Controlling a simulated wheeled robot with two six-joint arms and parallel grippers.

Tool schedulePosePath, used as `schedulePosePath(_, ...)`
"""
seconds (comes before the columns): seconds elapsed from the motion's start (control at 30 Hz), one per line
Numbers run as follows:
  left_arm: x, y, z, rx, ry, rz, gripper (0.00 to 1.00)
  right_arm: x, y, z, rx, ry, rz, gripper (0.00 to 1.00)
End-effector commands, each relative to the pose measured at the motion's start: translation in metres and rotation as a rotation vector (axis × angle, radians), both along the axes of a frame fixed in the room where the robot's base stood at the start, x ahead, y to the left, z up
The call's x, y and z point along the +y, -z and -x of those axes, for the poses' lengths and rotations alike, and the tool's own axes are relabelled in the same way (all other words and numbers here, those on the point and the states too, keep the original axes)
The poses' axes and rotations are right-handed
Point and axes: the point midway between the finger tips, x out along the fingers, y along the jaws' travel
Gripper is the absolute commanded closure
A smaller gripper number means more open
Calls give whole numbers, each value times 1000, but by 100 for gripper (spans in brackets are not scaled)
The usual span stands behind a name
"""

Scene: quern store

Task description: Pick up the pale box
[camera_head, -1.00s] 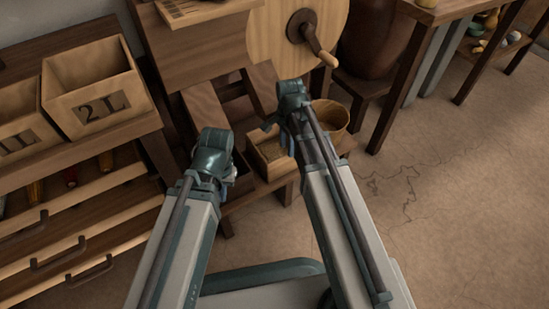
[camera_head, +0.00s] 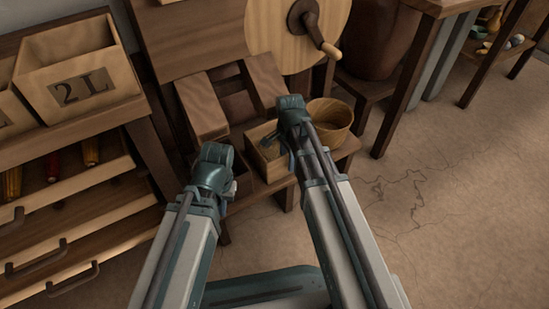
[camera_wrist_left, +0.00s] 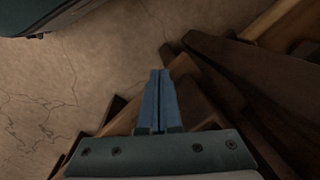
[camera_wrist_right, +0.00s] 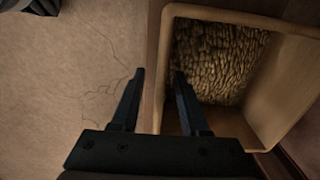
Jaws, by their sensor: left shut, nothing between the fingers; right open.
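A pale, open-topped wooden box (camera_head: 262,158) holding brown grain-like stuff stands low below the crank wheel, partly hidden by my right gripper (camera_head: 288,150). In the right wrist view the pale box (camera_wrist_right: 285,95) fills the right side. My right gripper (camera_wrist_right: 159,72) is open. One fingertip shows over the box's inside and the other over the floor, with the left wall between them; I cannot tell how deep they reach. My left gripper (camera_head: 229,198) is shut and empty, to the left of the box; in the left wrist view its closed fingers (camera_wrist_left: 160,74) point towards dark wooden parts.
A round wooden tub (camera_head: 331,119) stands right beside the pale box on the low wooden stand. The crank handle (camera_head: 329,49) juts out above. A larger box marked "2 L" (camera_head: 75,70) sits on the left shelf over drawers (camera_head: 70,235). The floor (camera_head: 440,200) at right is clear.

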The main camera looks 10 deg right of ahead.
Motion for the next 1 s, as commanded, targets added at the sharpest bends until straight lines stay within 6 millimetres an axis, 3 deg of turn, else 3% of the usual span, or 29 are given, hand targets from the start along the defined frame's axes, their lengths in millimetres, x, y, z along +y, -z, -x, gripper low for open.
schedulePosePath(0.27, 0, 2, 0, 0, 0, 0, 100, 0, 2, 0, 0, 0, 0, 57)
schedulePosePath(0.5, 0, 2, 0, 0, 0, 0, 100, 0, 2, 0, 0, 0, 0, 100)
schedulePosePath(1.0, 0, 2, 0, 0, 0, 0, 100, 0, 2, 0, 0, 0, 0, 100)
